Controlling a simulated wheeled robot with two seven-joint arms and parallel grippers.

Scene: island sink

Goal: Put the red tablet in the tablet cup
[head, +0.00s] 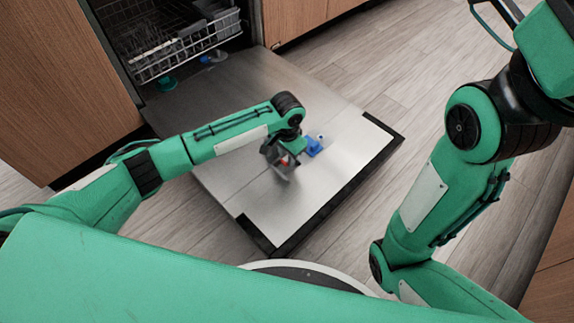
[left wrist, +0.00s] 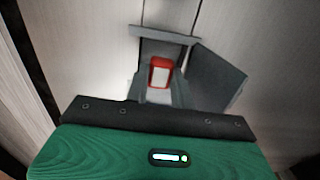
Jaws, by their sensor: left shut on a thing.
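The red tablet (left wrist: 160,72), red with a pale face, is between the fingers of my left gripper in the left wrist view. In the head view, a small bit of red (head: 285,160) shows at the same gripper (head: 281,168). The left gripper is shut on the tablet, low over the open dishwasher door. A small blue thing (head: 313,147) sits on the door just right of the gripper; I cannot tell whether it is the tablet cup. Grey parts around the tablet in the wrist view are hard to tell apart. My right gripper is out of view.
The dishwasher door (head: 225,185) lies open and flat, with dark edges. A rack (head: 185,50) stands inside the machine at the back left. Wooden cabinets (head: 60,90) flank it. Wood-plank floor (head: 395,65) is clear beyond the door.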

